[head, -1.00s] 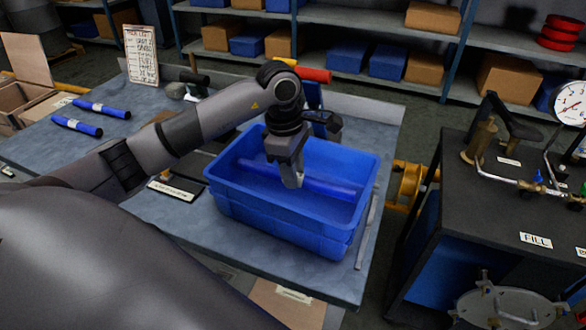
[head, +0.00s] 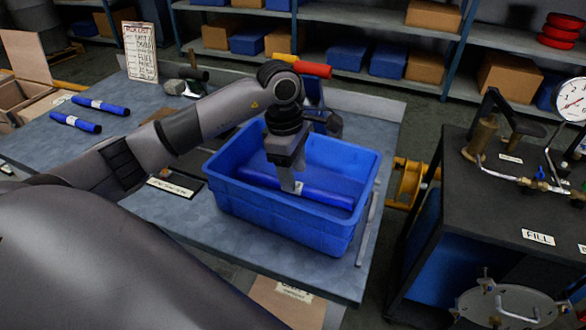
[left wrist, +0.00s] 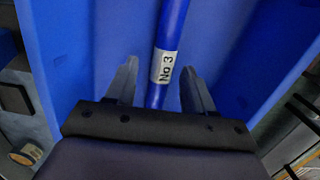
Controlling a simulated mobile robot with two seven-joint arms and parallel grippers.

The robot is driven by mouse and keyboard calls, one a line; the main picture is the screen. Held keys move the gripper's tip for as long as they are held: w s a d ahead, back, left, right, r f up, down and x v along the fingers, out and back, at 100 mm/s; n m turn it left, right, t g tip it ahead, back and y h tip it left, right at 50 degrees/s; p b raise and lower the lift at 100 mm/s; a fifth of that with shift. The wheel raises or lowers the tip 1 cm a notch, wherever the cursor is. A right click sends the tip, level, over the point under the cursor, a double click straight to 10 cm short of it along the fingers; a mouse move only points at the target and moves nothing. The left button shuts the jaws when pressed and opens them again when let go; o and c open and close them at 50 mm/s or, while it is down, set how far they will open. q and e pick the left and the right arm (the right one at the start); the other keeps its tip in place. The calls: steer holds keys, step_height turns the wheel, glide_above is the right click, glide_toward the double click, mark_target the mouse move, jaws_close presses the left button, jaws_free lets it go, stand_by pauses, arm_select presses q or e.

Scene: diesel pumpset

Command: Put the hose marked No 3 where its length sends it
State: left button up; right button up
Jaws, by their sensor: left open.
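The hose marked No 3 (left wrist: 170,45) is a blue tube with a white label reading "No 3". It lies inside the blue crate (head: 282,232), and it also shows in the head view (head: 325,196). My left gripper (head: 293,187) reaches down into the crate over the hose. In the left wrist view my left gripper (left wrist: 160,85) is open, one finger on each side of the hose by the label. Whether the fingers touch the hose cannot be told. My right gripper is not in view.
Two short blue hoses (head: 88,112) with white bands lie on the table's left. A written board (head: 139,50) stands behind them. A nameplate (head: 172,188) lies left of the crate. A dark bench with gauge and "FILL" plate (head: 538,237) stands right, across a gap.

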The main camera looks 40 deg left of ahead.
arm_select(q)
steer(key=shift+r+p, duration=0.35)
steer(key=shift+r, duration=0.1)
step_height(320, 180, up, 12)
steer(key=a, duration=0.1)
steer(key=shift+s+a+b, duration=0.15)
steer(key=shift+s+b, duration=0.2)
steer(key=shift+b, duration=0.05)
steer(key=shift+s, duration=0.1)
